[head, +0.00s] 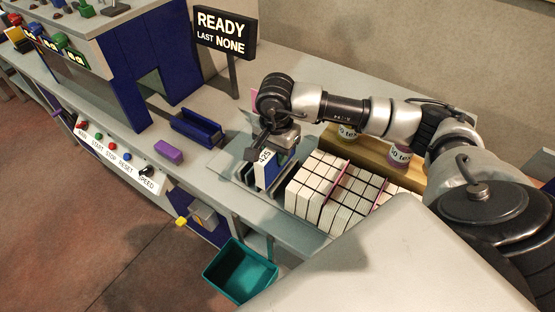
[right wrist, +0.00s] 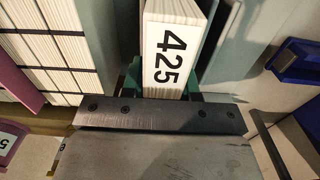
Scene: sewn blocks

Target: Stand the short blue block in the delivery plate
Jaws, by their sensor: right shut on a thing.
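The blue block (head: 268,174), its white end marked 425, stands upright under my right gripper (head: 267,149). In the right wrist view, the green fingers of my right gripper (right wrist: 164,82) are shut on both sides of the block's white end (right wrist: 172,50). Grey-green upright plates (head: 248,170) stand beside the block. Whether its lower end touches the surface below is hidden. A dark blue open tray (head: 197,128) lies on the bench to the left, empty. No label shows which part is the delivery plate. My left gripper is not in view.
Rows of white blocks (head: 340,190) stand close on the right. A wooden shelf with tubs (head: 397,157) is behind. A purple block (head: 168,152) lies near the front bench edge. A sign (head: 224,32) reads READY, LAST NONE. A teal bin (head: 240,271) is below.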

